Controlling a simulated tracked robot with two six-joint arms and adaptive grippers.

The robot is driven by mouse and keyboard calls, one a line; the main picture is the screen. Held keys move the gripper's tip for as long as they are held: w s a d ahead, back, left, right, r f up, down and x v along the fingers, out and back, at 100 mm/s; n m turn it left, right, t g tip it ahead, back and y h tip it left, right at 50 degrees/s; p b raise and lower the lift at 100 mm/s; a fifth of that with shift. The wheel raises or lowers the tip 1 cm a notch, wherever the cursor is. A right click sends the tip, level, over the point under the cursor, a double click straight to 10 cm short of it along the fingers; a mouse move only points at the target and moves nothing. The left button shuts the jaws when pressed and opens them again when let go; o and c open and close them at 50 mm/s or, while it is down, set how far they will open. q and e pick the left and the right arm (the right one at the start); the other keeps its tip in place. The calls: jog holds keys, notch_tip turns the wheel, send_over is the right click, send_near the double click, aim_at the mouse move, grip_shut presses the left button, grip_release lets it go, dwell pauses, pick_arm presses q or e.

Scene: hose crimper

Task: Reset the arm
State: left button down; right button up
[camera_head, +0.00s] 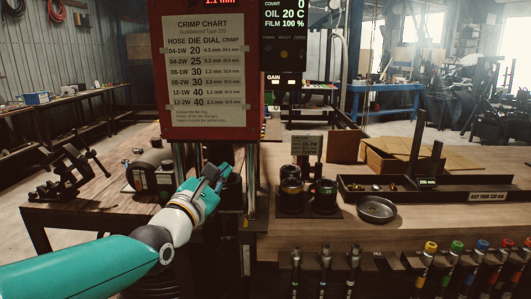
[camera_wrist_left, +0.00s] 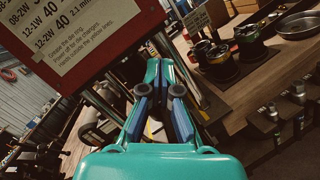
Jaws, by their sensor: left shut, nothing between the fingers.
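My left arm comes in from the left in the head view. Its teal and white left gripper (camera_head: 222,172) is in front of the crimper, just below the red crimp chart panel (camera_head: 208,70). In the left wrist view the fingers of the left gripper (camera_wrist_left: 160,66) come together at their tips, with nothing between them. The chart panel also shows at the upper left of the left wrist view (camera_wrist_left: 75,35). I cannot tell whether the gripper touches the crimper's posts behind it. My right gripper is in neither view.
Dark die pots (camera_head: 291,193) stand on the wooden bench right of the gripper, beside a round metal dish (camera_head: 376,209). A long dark tray (camera_head: 450,190) lies farther right. Several colour-capped hose fittings (camera_head: 430,247) hang along the front edge. A vise (camera_head: 68,172) stands at left.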

pick_arm(q)
notch_tip(320, 180, down, 21)
jog(key=w+a+g+y+p, duration=0.2)
jog(key=a+g, duration=0.1)
jog(key=g, duration=0.1)
jog(key=s+a+f+m+g+y+p, duration=0.15)
jog(key=s+f, duration=0.25)
jog(key=f, duration=0.5)
jog(key=s+f+m+g+h, duration=0.1)
jog(key=s+f+m+g, duration=0.2)
jog(key=f, duration=0.5)
jog(key=s+f+m+g, duration=0.3)
jog(key=s+f+m, duration=0.2)
jog(key=s, duration=0.4)
jog(key=s+d+f+m+g, duration=0.1)
jog(key=s+f+m+g, duration=0.2)
jog(key=s+f+m, duration=0.3)
jog(key=s+f+m+g, duration=0.3)
jog(key=s+f+m, duration=0.2)
jog(key=s, duration=0.9)
jog(key=shift+s+d+f+m+p, duration=0.25)
jog(key=shift+m+p, duration=0.2)
jog(key=shift+m, duration=0.7)
jog(key=shift+w, duration=0.1)
